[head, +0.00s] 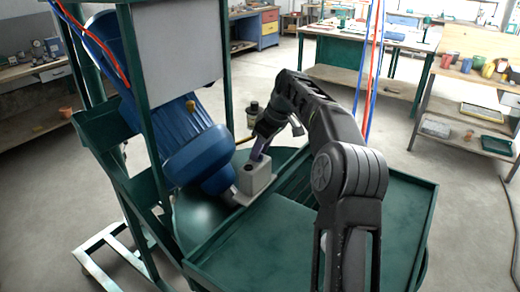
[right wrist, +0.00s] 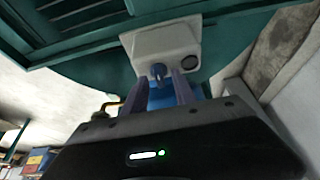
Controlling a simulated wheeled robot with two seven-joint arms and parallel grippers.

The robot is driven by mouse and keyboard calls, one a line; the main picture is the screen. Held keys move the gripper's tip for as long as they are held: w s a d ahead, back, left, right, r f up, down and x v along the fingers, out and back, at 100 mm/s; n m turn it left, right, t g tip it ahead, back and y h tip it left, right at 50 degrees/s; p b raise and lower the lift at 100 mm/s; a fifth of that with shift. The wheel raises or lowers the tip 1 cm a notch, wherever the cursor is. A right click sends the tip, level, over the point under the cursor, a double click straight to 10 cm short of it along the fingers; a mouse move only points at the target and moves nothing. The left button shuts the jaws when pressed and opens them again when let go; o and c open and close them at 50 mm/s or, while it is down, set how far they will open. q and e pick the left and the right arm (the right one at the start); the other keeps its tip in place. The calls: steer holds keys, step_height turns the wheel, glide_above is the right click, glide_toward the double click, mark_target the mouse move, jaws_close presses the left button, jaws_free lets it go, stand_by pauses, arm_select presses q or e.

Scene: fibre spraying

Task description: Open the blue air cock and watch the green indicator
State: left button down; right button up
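The blue air cock (right wrist: 158,72) is a small blue knob on a pale grey box (right wrist: 165,45). The box also shows in the head view (head: 256,181), beside the blue motor-like body. My right gripper (right wrist: 160,80) has its purple fingers on either side of the cock, with a gap between them; it looks open. In the head view the right gripper (head: 259,152) is just above the box and hides the cock. My left gripper is not in view.
A blue cylindrical body (head: 200,155) stands left of the box. A green tray (head: 290,240) lies in front. A green post (head: 145,130) and a grey panel (head: 178,50) are at left. Red and blue hoses (head: 370,60) hang at right. Benches stand behind.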

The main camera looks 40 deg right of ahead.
steer(key=shift+c, duration=0.2)
jaws_close()
